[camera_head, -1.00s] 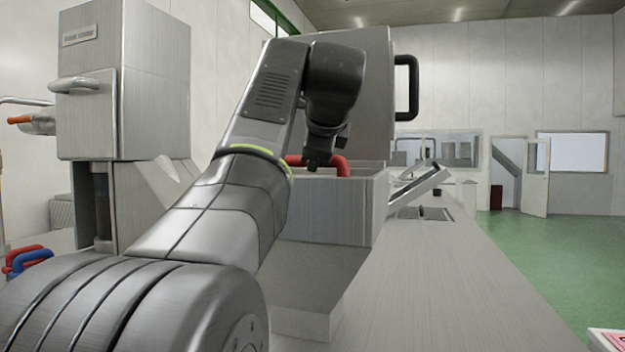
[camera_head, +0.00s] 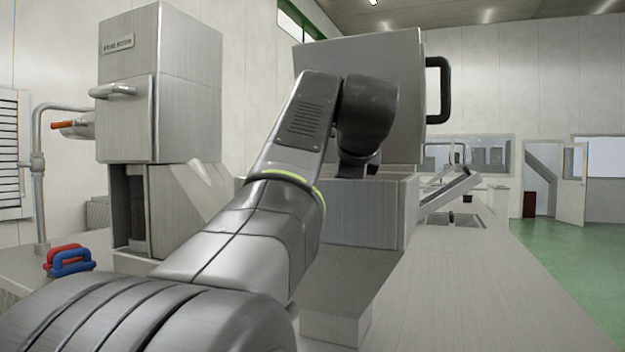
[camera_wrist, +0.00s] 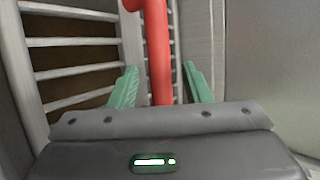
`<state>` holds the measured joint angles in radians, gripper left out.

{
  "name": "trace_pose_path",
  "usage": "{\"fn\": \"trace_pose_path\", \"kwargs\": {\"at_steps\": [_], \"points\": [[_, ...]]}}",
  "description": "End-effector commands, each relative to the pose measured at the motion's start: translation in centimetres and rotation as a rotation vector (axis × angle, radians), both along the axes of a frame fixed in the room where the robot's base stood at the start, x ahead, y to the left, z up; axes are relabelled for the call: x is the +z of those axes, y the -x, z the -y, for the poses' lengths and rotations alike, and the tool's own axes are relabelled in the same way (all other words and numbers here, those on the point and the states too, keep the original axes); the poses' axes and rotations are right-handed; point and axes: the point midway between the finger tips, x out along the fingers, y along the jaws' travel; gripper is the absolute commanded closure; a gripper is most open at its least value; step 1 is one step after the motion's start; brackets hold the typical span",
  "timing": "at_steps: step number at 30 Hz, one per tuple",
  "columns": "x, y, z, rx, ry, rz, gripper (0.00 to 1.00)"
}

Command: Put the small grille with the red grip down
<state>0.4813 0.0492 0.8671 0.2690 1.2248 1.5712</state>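In the wrist view a red grip (camera_wrist: 161,55) runs between the two green fingers of my gripper (camera_wrist: 160,85). A gap shows on each side of it, so the fingers are open around it. Pale bars of a grille (camera_wrist: 75,72) with dark brown gaps lie to the left of the grip; I cannot tell how the two join. In the head view my gripper is over the open top of a steel hopper box (camera_head: 365,212), mostly hidden behind my own arm. The red grip there is hidden.
A red handle (camera_head: 60,252) and a blue handle (camera_head: 75,264) stand on the left surface. A steel machine (camera_head: 160,90) rises behind. The raised lid (camera_head: 395,90) with a black handle stands behind the hopper. The long steel counter (camera_head: 450,290) is clear at front right.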

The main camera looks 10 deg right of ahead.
Motion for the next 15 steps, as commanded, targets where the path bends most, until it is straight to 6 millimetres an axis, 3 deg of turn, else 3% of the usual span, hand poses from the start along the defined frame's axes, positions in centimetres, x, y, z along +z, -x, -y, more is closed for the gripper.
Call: {"fn": "trace_pose_path", "kwargs": {"at_steps": [8,15], "points": [[0.8,1.0,-0.1,-0.001,0.001,0.002,0.56],[3.3,5.2,-0.9,-0.004,0.003,0.004,0.56]]}}
